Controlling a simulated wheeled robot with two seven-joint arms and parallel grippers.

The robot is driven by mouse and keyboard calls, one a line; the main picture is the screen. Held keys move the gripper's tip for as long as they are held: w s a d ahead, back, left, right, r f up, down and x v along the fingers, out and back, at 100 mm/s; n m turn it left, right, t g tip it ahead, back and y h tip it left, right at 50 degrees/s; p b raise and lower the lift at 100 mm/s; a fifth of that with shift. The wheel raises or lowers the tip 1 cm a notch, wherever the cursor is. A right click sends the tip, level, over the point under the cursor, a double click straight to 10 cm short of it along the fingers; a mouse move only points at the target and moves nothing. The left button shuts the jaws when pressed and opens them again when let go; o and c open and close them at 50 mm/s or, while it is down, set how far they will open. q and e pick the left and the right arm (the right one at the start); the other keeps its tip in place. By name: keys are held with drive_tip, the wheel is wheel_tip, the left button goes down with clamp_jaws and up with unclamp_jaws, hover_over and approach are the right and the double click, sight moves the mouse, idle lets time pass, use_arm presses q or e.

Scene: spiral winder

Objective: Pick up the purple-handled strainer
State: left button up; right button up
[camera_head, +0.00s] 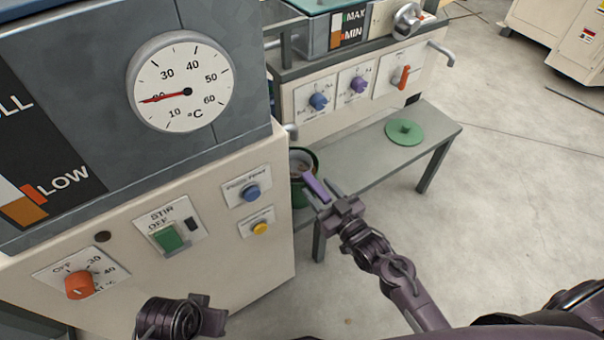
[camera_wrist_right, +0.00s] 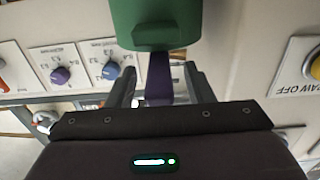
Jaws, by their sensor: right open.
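The strainer's purple handle (camera_head: 317,188) sticks out over the near rim of a dark green pot (camera_head: 298,193), toward my right gripper. My right gripper (camera_head: 321,193) is open, with its fingers at the handle. In the right wrist view the purple handle (camera_wrist_right: 159,80) lies between the two open fingers (camera_wrist_right: 158,85), with the green pot (camera_wrist_right: 157,24) just beyond. I cannot tell whether either finger touches the handle. The strainer's bowl end is inside the pot and mostly hidden.
The pot stands on a grey bench (camera_head: 358,163) beside the big machine's side panel (camera_head: 284,210), close on the left. A green lid (camera_head: 404,132) lies further right on the bench. A second machine (camera_head: 345,85) with knobs stands behind. Open floor (camera_head: 520,215) lies to the right.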

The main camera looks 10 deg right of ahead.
drive_tip(key=shift+w+a, duration=0.25)
drive_tip(key=shift+w, duration=0.4)
clamp_jaws()
drive_tip(key=shift+r, duration=0.15)
